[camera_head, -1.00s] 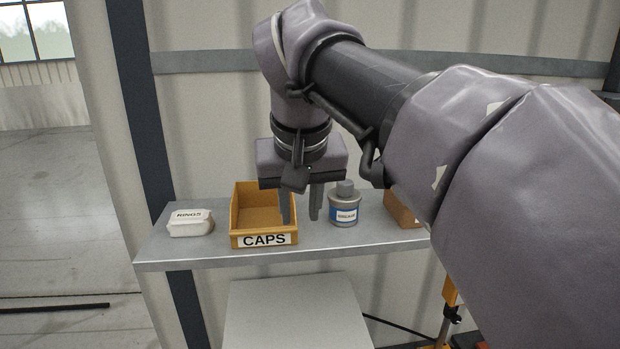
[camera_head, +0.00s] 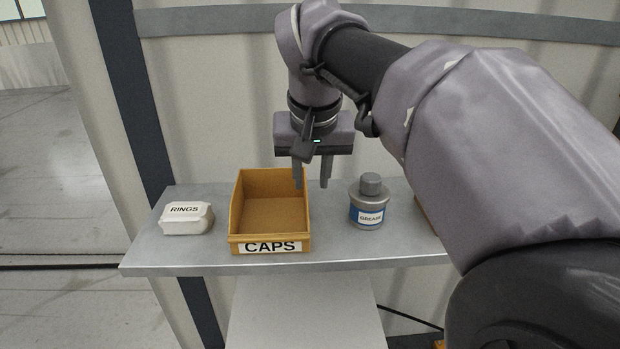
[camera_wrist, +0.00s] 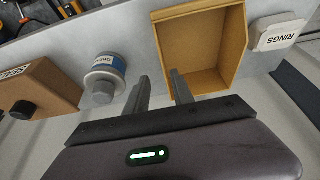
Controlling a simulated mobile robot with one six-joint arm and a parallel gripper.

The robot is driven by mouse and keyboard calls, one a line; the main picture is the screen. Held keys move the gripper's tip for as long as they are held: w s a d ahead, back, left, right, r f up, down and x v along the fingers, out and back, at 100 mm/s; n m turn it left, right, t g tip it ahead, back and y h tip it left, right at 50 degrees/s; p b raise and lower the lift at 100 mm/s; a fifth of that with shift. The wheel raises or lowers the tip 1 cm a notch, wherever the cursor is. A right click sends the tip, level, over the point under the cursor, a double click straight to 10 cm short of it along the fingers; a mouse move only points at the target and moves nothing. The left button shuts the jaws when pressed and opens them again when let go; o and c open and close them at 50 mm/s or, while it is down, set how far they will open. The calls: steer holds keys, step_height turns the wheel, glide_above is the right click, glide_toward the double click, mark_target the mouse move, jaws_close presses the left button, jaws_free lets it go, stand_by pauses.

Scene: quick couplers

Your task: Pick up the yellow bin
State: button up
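The yellow bin (camera_head: 270,246), labelled CAPS, stands upright on a grey shelf and looks empty. It also shows in the wrist view (camera_wrist: 240,45), at the upper right. My gripper (camera_head: 311,184) points down above the back right of the bin in the head view. Its two fingers are apart with nothing between them. In the wrist view my gripper (camera_wrist: 160,85) has one finger over the bin's side and the other over the gap between the bin and the grease jar. I cannot tell whether a finger touches the bin.
The shelf (camera_head: 335,245) also holds a white RINGS box (camera_head: 187,218) left of the bin and a grey GREASE jar (camera_head: 368,202) right of it. A brown box (camera_wrist: 45,85) lies beyond the jar. A pale wall stands close behind the shelf.

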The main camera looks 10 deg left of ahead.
steer(key=x, duration=0.9)
steer(key=shift+w+a+r+p, duration=0.1)
steer(key=shift+w+a+p, duration=0.15)
steer(key=shift+a+p, duration=0.15)
steer(key=shift+w+a+f, duration=0.1)
steer(key=shift+w+f, duration=0.25)
steer(key=shift+w, duration=0.05)
steer(key=shift+s+r, duration=0.1)
steer(key=shift+s, duration=0.05)
steer(key=c, duration=0.4)
jaws_close()
